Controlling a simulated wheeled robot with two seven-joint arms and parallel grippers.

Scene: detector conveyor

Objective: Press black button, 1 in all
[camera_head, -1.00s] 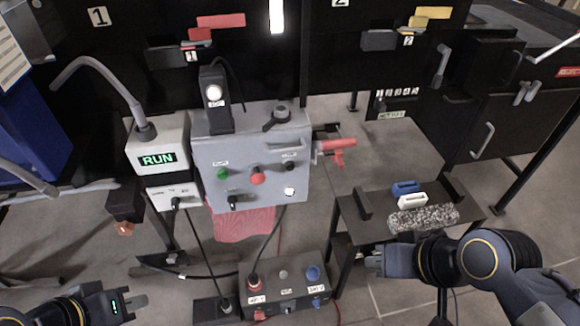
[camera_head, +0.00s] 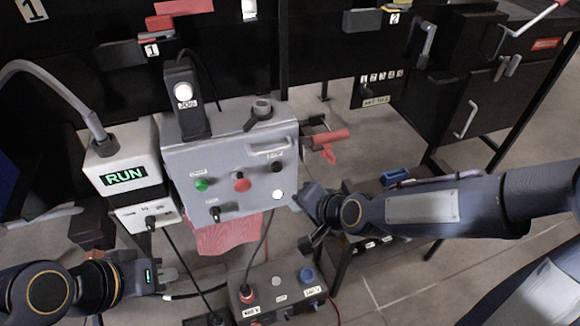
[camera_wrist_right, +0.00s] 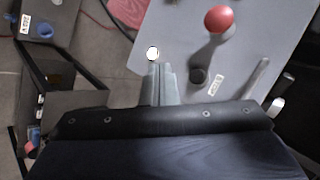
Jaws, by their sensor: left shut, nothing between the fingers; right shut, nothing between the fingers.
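The grey control box (camera_head: 225,165) carries a black button (camera_head: 278,167) at its upper right, below a small label. The black button also shows in the right wrist view (camera_wrist_right: 197,75), just right of my gripper's fingers. My right gripper (camera_head: 304,196) is shut and empty beside the box's right edge, apart from the black button. In the right wrist view its fingertips (camera_wrist_right: 160,66) appear just below the white button (camera_wrist_right: 152,53); contact cannot be told. My left gripper (camera_head: 170,280) is shut and empty at the lower left.
The box also has a green button (camera_head: 201,185), a red button (camera_head: 242,182) and a black switch (camera_head: 215,213). A RUN display (camera_head: 126,176) stands left. A socket box (camera_head: 278,285) lies below.

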